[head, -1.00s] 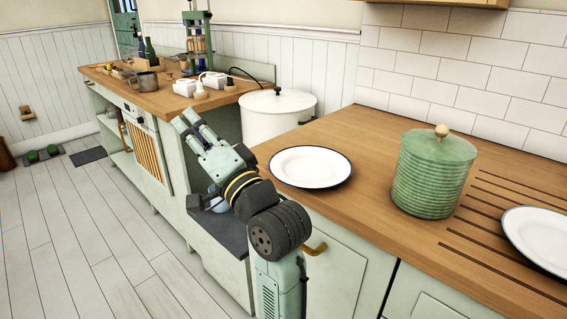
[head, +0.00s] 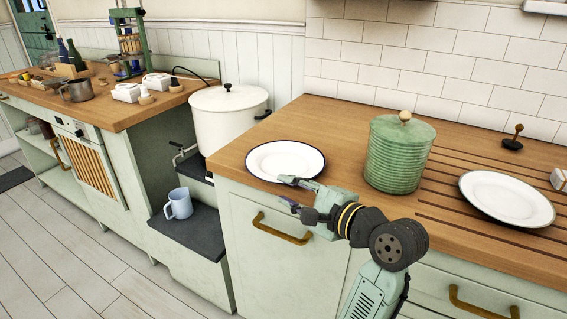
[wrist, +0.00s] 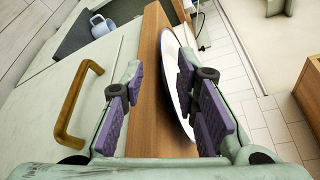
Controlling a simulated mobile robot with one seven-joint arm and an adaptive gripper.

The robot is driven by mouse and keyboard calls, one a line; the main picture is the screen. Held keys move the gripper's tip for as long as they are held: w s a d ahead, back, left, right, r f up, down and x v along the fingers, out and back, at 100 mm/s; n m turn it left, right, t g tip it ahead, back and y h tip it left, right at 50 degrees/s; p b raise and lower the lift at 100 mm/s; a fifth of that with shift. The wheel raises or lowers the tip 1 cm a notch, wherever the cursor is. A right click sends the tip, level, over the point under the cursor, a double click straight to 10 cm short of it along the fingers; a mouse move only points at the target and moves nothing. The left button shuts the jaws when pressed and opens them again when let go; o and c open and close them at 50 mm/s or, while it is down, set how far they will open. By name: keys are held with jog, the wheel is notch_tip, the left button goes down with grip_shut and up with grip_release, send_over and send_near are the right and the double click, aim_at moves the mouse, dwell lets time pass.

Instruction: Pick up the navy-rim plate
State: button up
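The navy-rim plate (head: 285,160), white with a thin dark blue rim, lies flat on the wooden counter near its front edge, left of the green canister. My gripper (head: 287,192) is at the near side of this plate, by the counter's front edge. Its fingers are wide apart with nothing held. In the wrist view my gripper (wrist: 160,80) shows purple pads on both sides, with the counter edge between them. The plate (wrist: 172,78) shows edge-on there, close to the right finger, which hides part of it. I cannot tell whether they touch.
The green lidded canister (head: 399,155) stands right of the plate. Another white plate (head: 507,198) lies on the grooved counter at the right. A white lidded pot (head: 228,118) stands to the left. A blue mug (head: 179,204) sits on a low dark step. A brass drawer handle (head: 282,228) is below.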

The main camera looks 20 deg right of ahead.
aim_at(273, 181)
jog(key=shift+p+x, duration=0.6)
jog(key=shift+x, duration=2.55)
jog(key=shift+c, duration=0.4)
grip_shut()
